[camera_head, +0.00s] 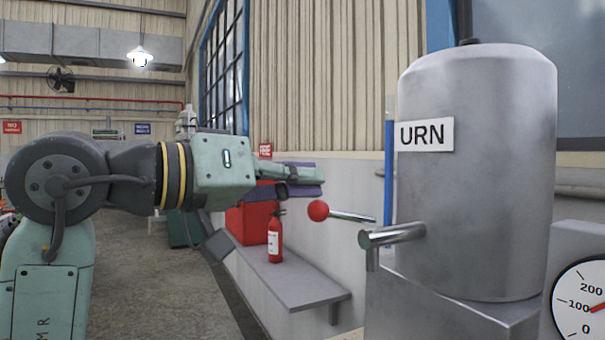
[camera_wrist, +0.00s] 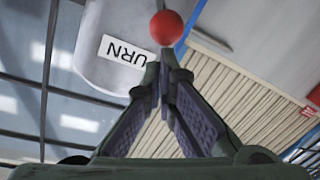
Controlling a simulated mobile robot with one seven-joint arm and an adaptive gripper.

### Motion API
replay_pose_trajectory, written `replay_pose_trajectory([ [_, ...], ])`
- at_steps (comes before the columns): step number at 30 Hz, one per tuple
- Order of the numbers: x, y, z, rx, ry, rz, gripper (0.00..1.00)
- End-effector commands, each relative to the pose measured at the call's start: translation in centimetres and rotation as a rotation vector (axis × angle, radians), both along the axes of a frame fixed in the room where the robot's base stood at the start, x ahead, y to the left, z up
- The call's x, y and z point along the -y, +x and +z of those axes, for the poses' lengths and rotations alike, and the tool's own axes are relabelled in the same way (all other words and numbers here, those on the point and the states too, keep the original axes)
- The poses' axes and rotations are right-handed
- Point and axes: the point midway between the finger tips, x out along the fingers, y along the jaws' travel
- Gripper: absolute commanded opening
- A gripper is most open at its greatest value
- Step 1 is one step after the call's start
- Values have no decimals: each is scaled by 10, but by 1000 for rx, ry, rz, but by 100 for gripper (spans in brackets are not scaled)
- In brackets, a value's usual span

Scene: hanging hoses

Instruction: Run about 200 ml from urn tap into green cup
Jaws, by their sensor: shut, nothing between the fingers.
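The grey metal urn (camera_head: 480,190) with a white URN label stands at the right. Its tap spout (camera_head: 392,235) sticks out left, its short outlet pointing down. A lever (camera_head: 352,216) with a red ball knob (camera_head: 318,210) reaches left near the spout. My gripper (camera_head: 318,174) is shut and empty, a little above the knob in the head view. In the wrist view my shut fingertips (camera_wrist: 164,66) point toward the red knob (camera_wrist: 166,28), which appears just beyond them; I cannot tell whether they touch. The green cup is not visible in either view.
A dial (camera_head: 580,305) marked 0, 100, 200 is cut off at the right edge; its red needle is partly seen. A blue upright tube (camera_head: 388,170) stands beside the urn. A wall shelf (camera_head: 290,287) holds a fire extinguisher (camera_head: 274,240) and a red box (camera_head: 245,222).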

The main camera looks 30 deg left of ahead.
Motion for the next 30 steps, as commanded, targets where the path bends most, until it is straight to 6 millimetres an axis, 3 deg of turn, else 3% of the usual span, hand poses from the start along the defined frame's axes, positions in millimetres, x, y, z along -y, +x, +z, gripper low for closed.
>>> replay_pose_trajectory([
  [20,-4,-5,-15,88,-69,-2,0],
  [30,-7,-9,-38,209,-165,-5,0],
])
